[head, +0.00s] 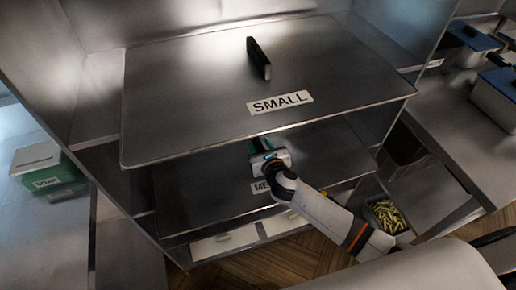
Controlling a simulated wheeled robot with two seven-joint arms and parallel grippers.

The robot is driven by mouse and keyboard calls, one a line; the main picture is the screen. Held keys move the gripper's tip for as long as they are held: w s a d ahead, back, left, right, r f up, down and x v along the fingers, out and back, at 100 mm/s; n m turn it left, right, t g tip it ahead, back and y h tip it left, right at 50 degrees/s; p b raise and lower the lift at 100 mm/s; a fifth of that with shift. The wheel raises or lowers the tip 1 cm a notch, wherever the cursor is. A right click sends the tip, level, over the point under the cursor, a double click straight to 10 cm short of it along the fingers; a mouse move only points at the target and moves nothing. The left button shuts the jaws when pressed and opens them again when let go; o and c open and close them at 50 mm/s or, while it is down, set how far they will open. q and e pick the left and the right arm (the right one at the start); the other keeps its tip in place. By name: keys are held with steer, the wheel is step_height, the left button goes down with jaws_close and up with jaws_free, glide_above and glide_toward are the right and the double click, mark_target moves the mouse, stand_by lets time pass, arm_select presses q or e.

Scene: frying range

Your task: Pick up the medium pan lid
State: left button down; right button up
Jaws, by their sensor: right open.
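A metal sheet labelled "ME...", the rest of its label covered by my arm, lies on the lower level (205,190). My right gripper (262,146) is over this lower level, just under the front edge of the upper sheet. It points inward and is open; its fingertips are partly hidden, and I see nothing held. My left gripper is not in view.
The upper metal sheet (190,90), labelled "SMALL", overhangs my gripper and bears an upright dark handle-like piece (259,58). Blue-lidded containers (498,90) stand at far right.

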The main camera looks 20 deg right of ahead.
steer(key=shift+w+f, duration=0.2)
steer(key=shift+w, duration=0.35)
jaws_close()
stand_by(1.0)
steer(key=shift+r, duration=0.2)
